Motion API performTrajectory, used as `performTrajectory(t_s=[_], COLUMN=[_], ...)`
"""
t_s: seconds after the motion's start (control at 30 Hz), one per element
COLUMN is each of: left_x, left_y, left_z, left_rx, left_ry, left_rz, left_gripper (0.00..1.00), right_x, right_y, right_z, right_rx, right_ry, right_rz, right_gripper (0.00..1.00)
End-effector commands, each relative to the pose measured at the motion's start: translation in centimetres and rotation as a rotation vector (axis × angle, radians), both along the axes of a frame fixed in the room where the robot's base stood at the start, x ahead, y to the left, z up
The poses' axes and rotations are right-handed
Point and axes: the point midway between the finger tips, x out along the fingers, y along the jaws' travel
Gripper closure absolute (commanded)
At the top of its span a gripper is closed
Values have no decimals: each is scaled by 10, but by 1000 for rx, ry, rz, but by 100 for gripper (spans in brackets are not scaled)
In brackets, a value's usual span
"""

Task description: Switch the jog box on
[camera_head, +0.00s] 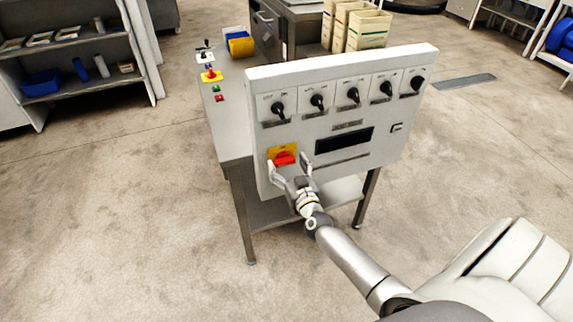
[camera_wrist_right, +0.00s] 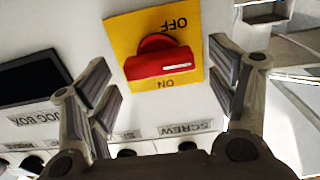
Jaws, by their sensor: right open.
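The jog box (camera_head: 330,130) is a white upright panel on a metal stand. A red rotary switch (camera_head: 284,158) sits on a yellow plate (camera_head: 290,148) at its lower left. In the right wrist view the red switch (camera_wrist_right: 160,62) shows close up, its bar lying crosswise between the upside-down words OFF and ON on the yellow plate (camera_wrist_right: 120,30). My right gripper (camera_head: 288,164) is open, with one finger on either side of the switch. Gaps show between both fingers and the red bar in the wrist view. My left gripper is out of view.
A row of several black knobs (camera_head: 353,95) runs along the panel's top, above a dark display (camera_head: 344,140). A side surface (camera_head: 229,132) with small red and green buttons extends behind left. Shelves (camera_head: 75,60) stand at left. Open concrete floor surrounds the stand.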

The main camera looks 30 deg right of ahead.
Motion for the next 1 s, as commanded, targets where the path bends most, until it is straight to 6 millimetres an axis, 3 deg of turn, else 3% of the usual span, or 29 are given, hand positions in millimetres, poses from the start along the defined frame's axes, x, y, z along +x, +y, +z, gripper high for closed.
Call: performTrajectory(t_s=[0.43, 0.8, 1.0], left_x=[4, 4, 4], left_y=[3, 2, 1], left_z=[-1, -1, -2], left_rx=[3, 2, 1], left_ry=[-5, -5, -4], left_rz=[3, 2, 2], left_gripper=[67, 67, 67], right_x=[11, 11, 11], right_y=[-3, -3, -3], right_z=[0, 0, 0], right_rx=[-1, -1, 12], right_ry=[1, 1, -2], right_rz=[0, 0, 0], right_gripper=[21, 67, 67])
